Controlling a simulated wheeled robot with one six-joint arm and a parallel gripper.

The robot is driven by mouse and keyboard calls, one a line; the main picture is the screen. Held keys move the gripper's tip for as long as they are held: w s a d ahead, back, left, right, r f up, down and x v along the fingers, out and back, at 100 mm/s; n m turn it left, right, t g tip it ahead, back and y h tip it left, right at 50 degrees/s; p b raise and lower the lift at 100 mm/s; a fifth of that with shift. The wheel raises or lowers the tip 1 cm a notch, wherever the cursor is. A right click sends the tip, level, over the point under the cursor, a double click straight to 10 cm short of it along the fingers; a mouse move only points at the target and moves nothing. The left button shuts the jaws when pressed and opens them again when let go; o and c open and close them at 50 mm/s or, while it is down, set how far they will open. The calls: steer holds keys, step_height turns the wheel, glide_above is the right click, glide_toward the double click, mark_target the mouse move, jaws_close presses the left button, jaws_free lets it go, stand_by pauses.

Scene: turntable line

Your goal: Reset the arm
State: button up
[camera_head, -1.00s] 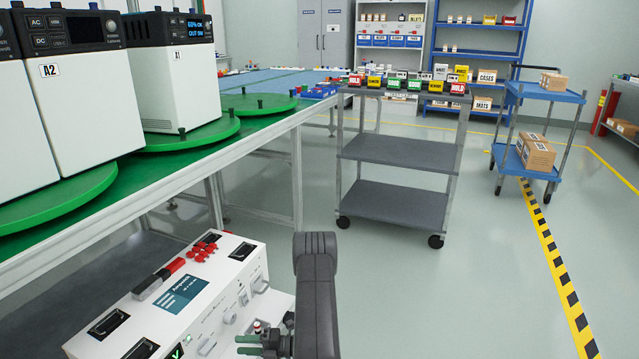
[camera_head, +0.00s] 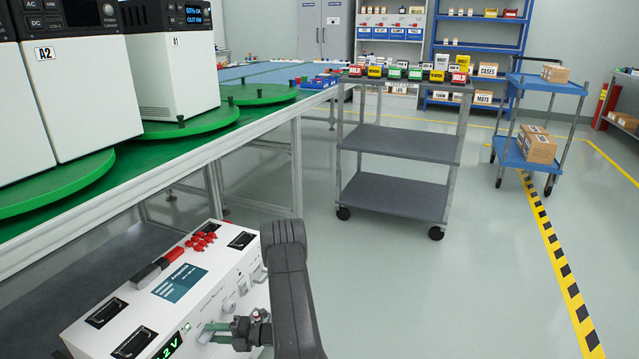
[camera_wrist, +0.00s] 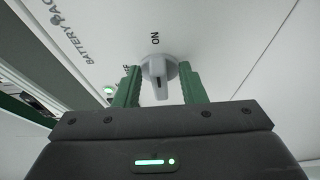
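My gripper (camera_head: 210,332) is at the front panel of a white box (camera_head: 222,262) with red terminals and a green-lit display. In the wrist view, its two green fingers (camera_wrist: 160,88) stand apart, one on each side of a grey rotary knob (camera_wrist: 158,72). Gaps show between the fingers and the knob's narrow handle, so the gripper looks open. The label "ON" is printed by the knob, and "BATTERY PACK" stands further left. A small green light (camera_wrist: 108,90) glows on the panel. Whether the fingertips touch the panel, I cannot tell.
A long bench (camera_head: 150,207) with green turntables (camera_head: 190,122) carries white power units (camera_head: 78,95) at left. A grey cart (camera_head: 395,190) with small signs stands ahead. A blue cart (camera_head: 515,158) with cartons is at right. The floor between the carts and the striped line is open.

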steer(key=shift+s+d+r+n+t+h+p, duration=0.1)
steer(key=shift+r+n+t+h+p, duration=0.2)
steer(key=shift+n+h+p, duration=0.7)
steer(key=shift+s+r+n+t+h+p, duration=0.15)
steer(key=shift+r+n+p, duration=0.25)
steer(key=shift+n, duration=1.3)
